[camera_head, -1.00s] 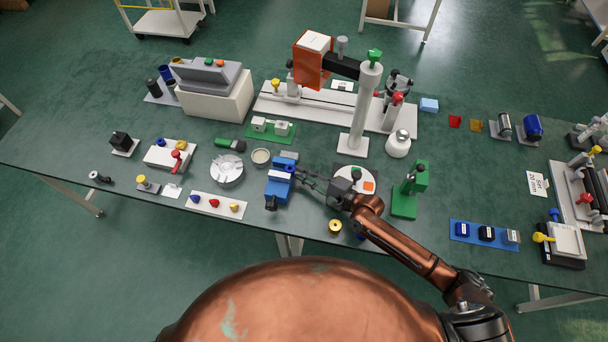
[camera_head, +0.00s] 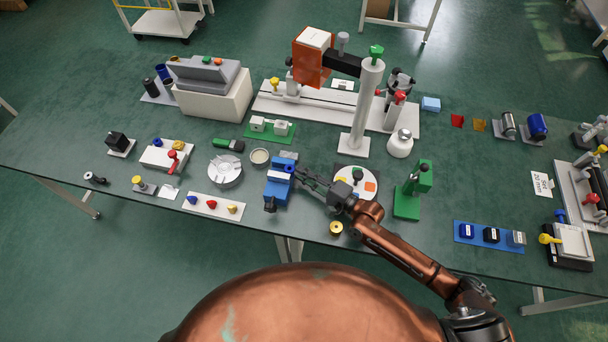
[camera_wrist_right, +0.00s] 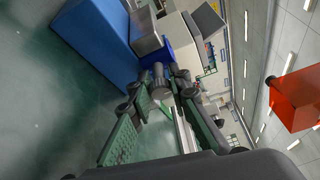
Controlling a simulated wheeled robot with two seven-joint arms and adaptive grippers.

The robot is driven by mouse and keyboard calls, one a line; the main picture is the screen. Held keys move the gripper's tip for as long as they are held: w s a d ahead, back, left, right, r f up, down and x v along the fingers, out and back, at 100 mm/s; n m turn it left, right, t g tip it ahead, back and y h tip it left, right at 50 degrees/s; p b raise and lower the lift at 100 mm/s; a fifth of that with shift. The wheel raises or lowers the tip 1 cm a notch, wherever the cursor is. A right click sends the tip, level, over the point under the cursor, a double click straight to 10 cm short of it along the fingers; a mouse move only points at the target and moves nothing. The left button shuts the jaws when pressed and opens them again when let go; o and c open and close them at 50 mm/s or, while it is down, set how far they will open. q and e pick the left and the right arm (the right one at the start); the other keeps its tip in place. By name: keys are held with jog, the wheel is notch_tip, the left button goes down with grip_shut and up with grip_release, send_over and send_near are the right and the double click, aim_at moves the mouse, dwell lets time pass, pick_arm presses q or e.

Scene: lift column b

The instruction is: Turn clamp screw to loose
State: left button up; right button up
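A blue vise (camera_head: 278,190) stands near the table's front edge, with grey jaws on top and a dark handle at its front. Its blue body (camera_wrist_right: 95,40) and a grey jaw (camera_wrist_right: 147,37) fill the upper left of the right wrist view. A short grey cylinder (camera_wrist_right: 158,76), which looks like a screw head, projects towards my right gripper. My right gripper (camera_head: 302,176) reaches the vise from the right. In the wrist view its fingers are spread on either side of the cylinder; contact is not clear. My left gripper is out of view.
A white column (camera_head: 365,110) with a green knob (camera_head: 376,51) stands behind, carrying an orange box (camera_head: 309,68). A white round plate (camera_head: 355,183) and a green stand (camera_head: 411,192) are right of the vise. A brass ring (camera_head: 336,228) lies in front.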

jog(key=o, duration=0.4)
jog(key=shift+o, duration=0.2)
jog(key=shift+s+d, duration=0.1)
jog(key=shift+d, duration=0.05)
jog(key=v, duration=1.1)
jog(key=shift+s+d, duration=0.2)
jog(key=shift+s, duration=0.1)
jog(key=shift+r, duration=0.1)
